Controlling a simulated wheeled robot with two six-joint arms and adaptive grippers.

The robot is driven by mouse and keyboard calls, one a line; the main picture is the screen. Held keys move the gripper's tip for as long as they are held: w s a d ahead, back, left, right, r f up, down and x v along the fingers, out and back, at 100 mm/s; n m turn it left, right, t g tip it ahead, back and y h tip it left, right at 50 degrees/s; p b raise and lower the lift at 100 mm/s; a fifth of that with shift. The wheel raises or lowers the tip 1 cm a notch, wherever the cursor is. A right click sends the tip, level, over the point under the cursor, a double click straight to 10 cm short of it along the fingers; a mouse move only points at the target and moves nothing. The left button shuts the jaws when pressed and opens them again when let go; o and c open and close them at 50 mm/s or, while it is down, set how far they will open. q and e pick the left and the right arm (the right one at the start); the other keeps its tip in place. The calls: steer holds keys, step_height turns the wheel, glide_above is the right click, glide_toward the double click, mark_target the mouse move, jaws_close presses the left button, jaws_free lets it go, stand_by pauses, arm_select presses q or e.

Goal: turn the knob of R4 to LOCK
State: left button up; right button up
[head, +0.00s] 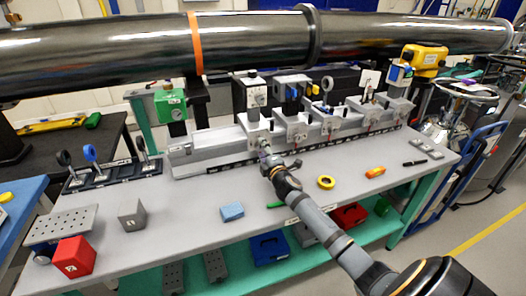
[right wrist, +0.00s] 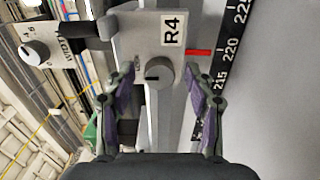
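The R4 carriage (head: 254,127) sits near the left end of the grey rail in the head view. In the right wrist view, its plate bears the R4 label (right wrist: 172,29), and its round grey knob (right wrist: 159,72) has a dark pointer mark toward the picture's left. Small lettering beside the knob is too small to read surely. My right gripper (right wrist: 161,68) is open, with one purple-padded finger on each side of the knob. Gaps show between fingers and knob. It also shows at the carriage in the head view (head: 265,150), partly hiding the knob. My left gripper is not in view.
Another dial knob (right wrist: 36,51) is left of R4 in the wrist view. More carriages (head: 330,122) stand along the rail to the right. A large dark pipe (head: 110,50) runs above. A yellow ring (head: 326,182) and blue block (head: 232,211) lie on the bench.

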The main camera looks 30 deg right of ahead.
steer(key=shift+s, duration=0.1)
steer(key=v, duration=1.1)
steer(key=shift+s, duration=0.4)
